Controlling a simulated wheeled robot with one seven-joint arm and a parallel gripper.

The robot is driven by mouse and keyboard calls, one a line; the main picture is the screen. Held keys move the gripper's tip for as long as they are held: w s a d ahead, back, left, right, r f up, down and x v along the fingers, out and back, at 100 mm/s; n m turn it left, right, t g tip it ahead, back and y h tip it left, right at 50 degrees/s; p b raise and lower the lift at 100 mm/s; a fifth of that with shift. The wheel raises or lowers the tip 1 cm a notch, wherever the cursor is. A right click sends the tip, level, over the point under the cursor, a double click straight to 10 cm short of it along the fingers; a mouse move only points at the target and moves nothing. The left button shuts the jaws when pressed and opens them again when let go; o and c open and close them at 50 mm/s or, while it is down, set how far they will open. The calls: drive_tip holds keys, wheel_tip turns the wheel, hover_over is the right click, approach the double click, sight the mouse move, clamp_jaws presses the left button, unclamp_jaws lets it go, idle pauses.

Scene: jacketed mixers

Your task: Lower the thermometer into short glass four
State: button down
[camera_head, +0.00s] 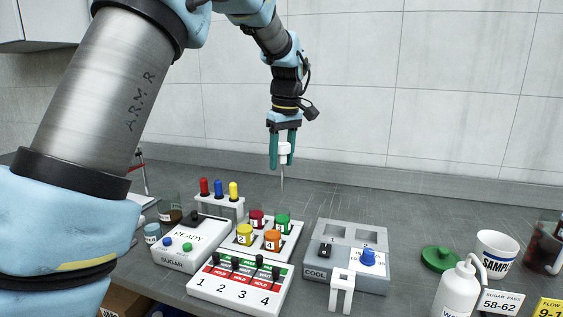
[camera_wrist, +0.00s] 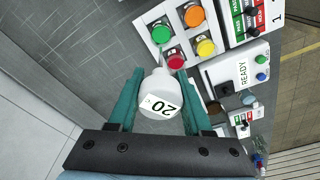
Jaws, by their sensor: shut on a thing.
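My gripper (camera_head: 283,163) hangs upright above and behind the mixer block, its two green fingers shut on the white head of the thermometer (camera_head: 284,149). The thin probe points straight down, its tip in the air above the glasses. In the wrist view the thermometer (camera_wrist: 160,97) shows a round white face reading 20 between the fingers (camera_wrist: 159,72). Short glass four (camera_head: 272,241) holds orange liquid and stands front right in a white block with red, green and yellow glasses. It also shows in the wrist view (camera_wrist: 194,16), apart from the thermometer.
A panel (camera_head: 237,289) numbered 1 to 4 with black levers stands in front of the glasses. A grey COOL unit (camera_head: 372,275) is to the right, a SUGAR box (camera_head: 188,246) to the left. A rack (camera_head: 219,199) holds red, blue and yellow-capped items behind.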

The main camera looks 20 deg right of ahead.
drive_tip(key=shift+r+p, duration=3.2)
drive_tip(key=shift+r, duration=0.75)
